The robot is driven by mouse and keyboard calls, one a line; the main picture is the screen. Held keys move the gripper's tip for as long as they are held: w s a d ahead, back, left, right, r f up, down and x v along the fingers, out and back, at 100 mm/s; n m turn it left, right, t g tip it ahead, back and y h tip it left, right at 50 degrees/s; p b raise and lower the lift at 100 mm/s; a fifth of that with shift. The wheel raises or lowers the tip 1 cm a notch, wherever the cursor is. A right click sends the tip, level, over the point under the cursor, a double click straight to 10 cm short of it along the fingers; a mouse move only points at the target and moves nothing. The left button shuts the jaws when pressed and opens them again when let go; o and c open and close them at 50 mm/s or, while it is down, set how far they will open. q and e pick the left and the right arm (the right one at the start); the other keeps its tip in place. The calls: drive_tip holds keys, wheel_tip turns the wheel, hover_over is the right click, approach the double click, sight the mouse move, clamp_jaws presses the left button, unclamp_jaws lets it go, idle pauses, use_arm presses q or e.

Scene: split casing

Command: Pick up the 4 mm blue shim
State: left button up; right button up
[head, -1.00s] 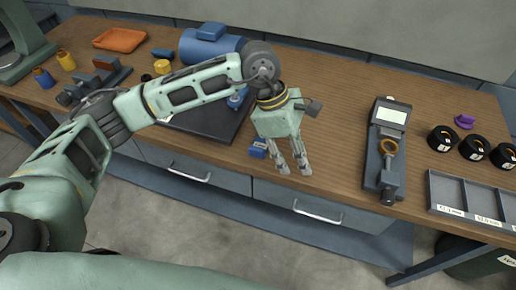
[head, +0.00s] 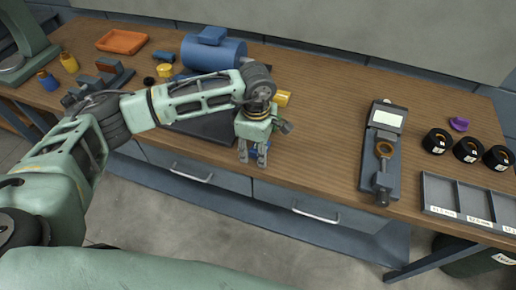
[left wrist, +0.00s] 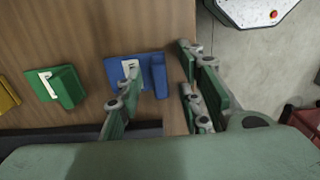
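The blue shim (left wrist: 126,71) lies near the table's front edge in the left wrist view. It has a flat plate with a white mark that I cannot read and a raised tab at its right side. In the head view a little blue (head: 254,151) shows by my left fingers, which cover most of it. My left gripper (head: 253,162) is open and points down.
A green shim (left wrist: 64,87) and a yellow one (left wrist: 7,96) lie left of the blue shim. A measuring device (head: 382,150), several black rings (head: 467,150) and a grey compartment tray (head: 451,181) stand to the right. A blue cylinder (head: 214,54) lies behind my arm.

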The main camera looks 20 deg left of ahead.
use_arm(q)
clamp_jaws()
idle(0.3)
